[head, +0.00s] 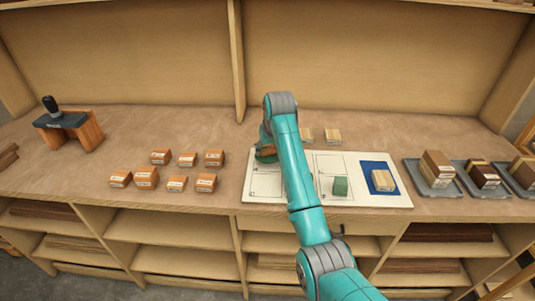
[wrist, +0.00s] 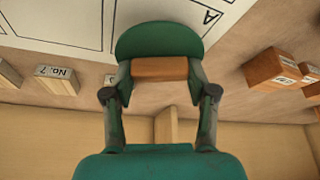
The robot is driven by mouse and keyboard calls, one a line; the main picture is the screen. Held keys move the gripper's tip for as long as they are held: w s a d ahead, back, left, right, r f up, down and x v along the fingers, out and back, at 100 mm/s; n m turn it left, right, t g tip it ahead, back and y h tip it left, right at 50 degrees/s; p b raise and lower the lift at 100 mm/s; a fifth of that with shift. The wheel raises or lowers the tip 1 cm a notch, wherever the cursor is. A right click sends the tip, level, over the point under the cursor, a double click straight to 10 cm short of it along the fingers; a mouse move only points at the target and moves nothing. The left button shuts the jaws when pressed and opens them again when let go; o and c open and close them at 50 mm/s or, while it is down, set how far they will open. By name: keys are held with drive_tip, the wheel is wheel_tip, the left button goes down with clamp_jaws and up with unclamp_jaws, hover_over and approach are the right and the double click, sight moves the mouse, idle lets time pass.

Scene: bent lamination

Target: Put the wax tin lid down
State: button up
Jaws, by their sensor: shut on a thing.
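My gripper (wrist: 160,76) is shut on a brown piece (wrist: 160,68), which I take for the wax tin lid. Its face lies between the two fingers in the wrist view, and a rounded dark green shape shows just behind it. I cannot tell whether that green shape belongs to the lid. In the head view the brown piece (head: 266,151) shows at the end of my teal arm, over the back left part of a white marked board (head: 325,197). The arm hides part of the board, and I cannot tell whether the piece touches it.
Several labelled orange blocks (head: 176,183) stand left, grey trays (head: 433,190) right. Bench between the orange blocks and board is clear.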

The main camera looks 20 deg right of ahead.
drive_tip(key=shift+f, duration=1.05)
drive_tip(key=shift+f, duration=0.15)
drive_tip(key=o, duration=1)
drive_tip(key=shift+o, duration=0.2)
drive_tip(key=v, duration=1.2)
